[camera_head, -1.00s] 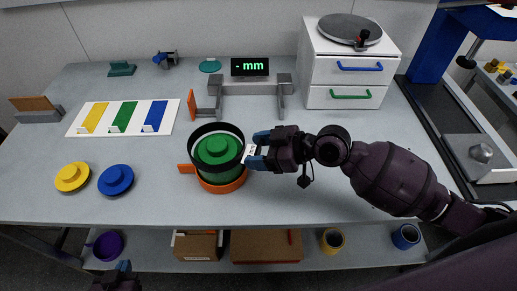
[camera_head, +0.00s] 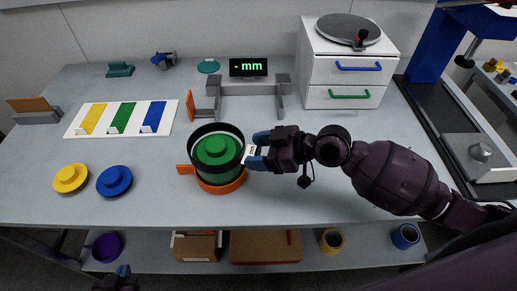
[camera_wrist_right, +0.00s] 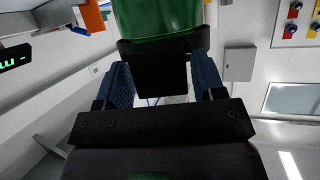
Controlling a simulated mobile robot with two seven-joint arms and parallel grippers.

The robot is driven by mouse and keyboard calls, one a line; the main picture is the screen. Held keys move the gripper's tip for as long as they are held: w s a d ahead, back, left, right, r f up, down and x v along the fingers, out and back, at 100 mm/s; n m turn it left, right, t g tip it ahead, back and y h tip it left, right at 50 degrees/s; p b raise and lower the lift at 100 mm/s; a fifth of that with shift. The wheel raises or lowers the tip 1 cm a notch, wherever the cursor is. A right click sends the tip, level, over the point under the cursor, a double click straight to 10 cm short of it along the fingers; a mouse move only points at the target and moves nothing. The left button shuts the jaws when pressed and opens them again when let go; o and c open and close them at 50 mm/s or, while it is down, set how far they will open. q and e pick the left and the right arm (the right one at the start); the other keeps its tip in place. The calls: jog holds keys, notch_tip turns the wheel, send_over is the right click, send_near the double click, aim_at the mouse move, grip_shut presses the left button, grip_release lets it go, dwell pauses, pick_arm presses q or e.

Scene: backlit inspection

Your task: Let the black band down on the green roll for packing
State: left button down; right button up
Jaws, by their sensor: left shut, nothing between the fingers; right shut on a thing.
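My left gripper (camera_head: 123,271) is shut and empty, low at the front edge.
Yellow (camera_head: 71,178) and blue (camera_head: 114,181) discs lie left of the holder. A gauge with an "- mm" display (camera_head: 248,68) stands behind it, and a white drawer unit (camera_head: 344,85) at the back right. The table front between them is clear.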

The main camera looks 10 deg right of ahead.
pick_arm(q)
jog(key=shift+w+f, duration=0.1)
jog(key=shift+w, duration=0.15)
pick_arm(e)
jog(key=shift+f, duration=0.25)
pick_arm(q)
jog(key=shift+f+b, duration=0.2)
jog(key=shift+b, duration=0.15)
pick_arm(e)
jog(key=shift+f, duration=0.2)
jog(key=shift+f+b, duration=0.5)
jog(key=shift+f, duration=0.2)
pick_arm(q)
jog(key=shift+s+f, duration=0.65)
jog(key=shift+f, duration=0.35)
pick_arm(e)
jog(key=shift+f, duration=0.1)
pick_arm(q)
jog(key=shift+w+f+b, duration=0.35)
jog(key=shift+b, duration=0.1)
pick_arm(e)
jog(key=shift+f, duration=0.6)
pick_arm(q)
jog(key=shift+s+f, duration=0.1)
jog(key=shift+f, duration=0.1)
pick_arm(e)
jog(key=shift+f, duration=0.2)
